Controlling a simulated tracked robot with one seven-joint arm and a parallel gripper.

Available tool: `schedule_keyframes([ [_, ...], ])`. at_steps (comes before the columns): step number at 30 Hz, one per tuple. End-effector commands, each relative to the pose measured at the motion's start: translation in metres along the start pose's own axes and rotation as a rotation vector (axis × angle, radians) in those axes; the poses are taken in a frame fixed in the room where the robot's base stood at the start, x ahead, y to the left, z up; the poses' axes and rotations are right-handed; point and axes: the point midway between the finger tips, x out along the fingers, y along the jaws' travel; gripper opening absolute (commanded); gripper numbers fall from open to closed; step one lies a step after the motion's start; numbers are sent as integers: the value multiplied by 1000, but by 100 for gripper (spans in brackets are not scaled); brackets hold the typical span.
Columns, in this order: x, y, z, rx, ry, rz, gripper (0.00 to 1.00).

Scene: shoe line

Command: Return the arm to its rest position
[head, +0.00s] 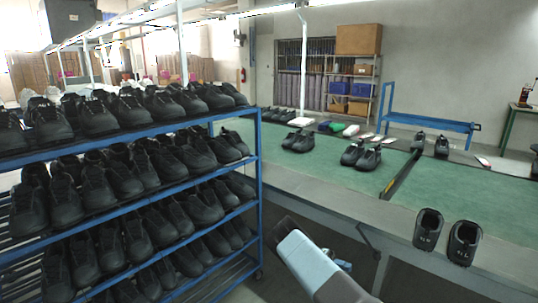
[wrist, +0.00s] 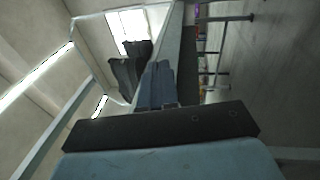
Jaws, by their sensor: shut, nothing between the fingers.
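In the wrist view, my gripper (wrist: 157,68) shows beyond its wide black mount, with its blue-grey fingers together and nothing between them. In the head view, part of my own arm, pale blue-grey and dark, rises at the bottom centre, between the shoe rack and the green-topped line. I cannot make out the fingers there.
A blue rack (head: 259,190) full of black shoes stands at left. A green-topped line (head: 300,172) runs across the right, with a pair of black shoes (head: 428,229) at its near edge. Floor shows between rack and line. A blue cart (head: 430,122) stands behind.

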Motion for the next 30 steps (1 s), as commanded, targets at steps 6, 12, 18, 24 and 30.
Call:
schedule_keyframes([
  [6, 7, 27, -6, -30, -30, -74, 0],
  [12, 14, 69, -10, -70, -62, -187, 0],
  [18, 26, 119, -9, -121, -89, -337, 0],
  [24, 39, 167, -4, -167, -100, -489, 0],
  [30, 54, 214, 6, -207, -97, -639, 0],
])
